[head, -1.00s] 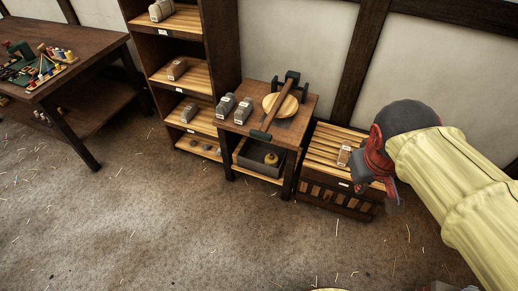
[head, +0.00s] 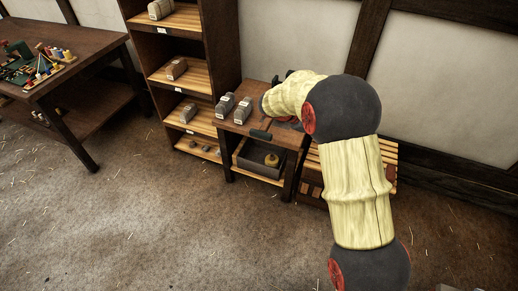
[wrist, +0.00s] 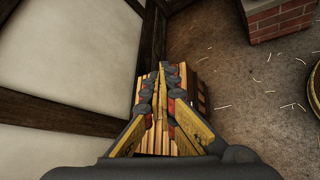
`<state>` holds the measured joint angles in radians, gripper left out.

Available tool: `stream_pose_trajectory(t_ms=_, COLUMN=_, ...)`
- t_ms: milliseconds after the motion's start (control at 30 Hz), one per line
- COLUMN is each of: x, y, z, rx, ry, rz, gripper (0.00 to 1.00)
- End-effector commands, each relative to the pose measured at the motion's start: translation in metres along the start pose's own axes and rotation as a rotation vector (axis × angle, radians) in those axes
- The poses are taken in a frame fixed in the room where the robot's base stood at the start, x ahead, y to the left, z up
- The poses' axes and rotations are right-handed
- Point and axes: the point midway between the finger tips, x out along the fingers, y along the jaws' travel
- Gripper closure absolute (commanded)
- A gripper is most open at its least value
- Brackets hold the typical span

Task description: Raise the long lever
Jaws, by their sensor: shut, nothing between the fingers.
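The long lever lies low on a small wooden table (head: 236,128), tilted down toward the front. In the head view its dark handle end (head: 261,135) shows at the table's front edge. My arm hides most of its bar and its pivot. My gripper (wrist: 162,70) shows in the wrist view with its fingers together and nothing between them. It points down over the slatted wooden crate (wrist: 153,142). The lever does not show in the wrist view.
Two grey blocks (head: 225,105) stand on the table left of the lever. A grey bin (head: 255,163) sits on its lower shelf. A tall shelf unit (head: 207,88) stands to the left. The front floor (head: 150,220) is open.

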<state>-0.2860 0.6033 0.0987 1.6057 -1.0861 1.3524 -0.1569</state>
Motion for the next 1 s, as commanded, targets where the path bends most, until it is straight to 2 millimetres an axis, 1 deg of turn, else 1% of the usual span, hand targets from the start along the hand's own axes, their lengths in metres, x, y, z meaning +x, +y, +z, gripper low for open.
stream_pose_trajectory(t_ms=33, x=0.006, y=-0.003, z=-0.027, rx=-0.047, ry=-0.028, rz=0.038, gripper=1.00)
stream_pose_trajectory(t_ms=133, x=0.014, y=-0.002, z=-0.070, rx=-0.125, ry=-0.082, rz=0.124, gripper=1.00)
stream_pose_trajectory(t_ms=167, x=0.016, y=-0.003, z=-0.084, rx=-0.148, ry=-0.097, rz=0.151, gripper=1.00)
stream_pose_trajectory(t_ms=200, x=0.019, y=-0.005, z=-0.101, rx=-0.179, ry=-0.119, rz=0.186, gripper=1.00)
stream_pose_trajectory(t_ms=267, x=0.023, y=-0.009, z=-0.128, rx=-0.223, ry=-0.148, rz=0.240, gripper=1.00)
stream_pose_trajectory(t_ms=300, x=0.025, y=-0.012, z=-0.146, rx=-0.252, ry=-0.168, rz=0.277, gripper=1.00)
stream_pose_trajectory(t_ms=367, x=0.028, y=-0.020, z=-0.173, rx=-0.293, ry=-0.197, rz=0.332, gripper=1.00)
stream_pose_trajectory(t_ms=400, x=0.030, y=-0.025, z=-0.191, rx=-0.320, ry=-0.215, rz=0.370, gripper=1.00)
stream_pose_trajectory(t_ms=467, x=0.032, y=-0.035, z=-0.216, rx=-0.358, ry=-0.242, rz=0.425, gripper=1.00)
stream_pose_trajectory(t_ms=500, x=0.034, y=-0.041, z=-0.231, rx=-0.380, ry=-0.257, rz=0.461, gripper=1.00)
stream_pose_trajectory(t_ms=633, x=0.034, y=-0.062, z=-0.279, rx=-0.445, ry=-0.314, rz=0.589, gripper=1.00)
stream_pose_trajectory(t_ms=733, x=0.025, y=-0.073, z=-0.314, rx=-0.478, ry=-0.376, rz=0.726, gripper=1.00)
stream_pose_trajectory(t_ms=800, x=0.013, y=-0.081, z=-0.338, rx=-0.488, ry=-0.428, rz=0.842, gripper=1.00)
stream_pose_trajectory(t_ms=867, x=0.000, y=-0.091, z=-0.356, rx=-0.489, ry=-0.475, rz=0.942, gripper=1.00)
stream_pose_trajectory(t_ms=900, x=-0.009, y=-0.100, z=-0.367, rx=-0.485, ry=-0.503, rz=1.009, gripper=1.00)
stream_pose_trajectory(t_ms=967, x=-0.022, y=-0.116, z=-0.382, rx=-0.477, ry=-0.545, rz=1.104, gripper=1.00)
stream_pose_trajectory(t_ms=1000, x=-0.030, y=-0.128, z=-0.390, rx=-0.466, ry=-0.570, rz=1.164, gripper=1.00)
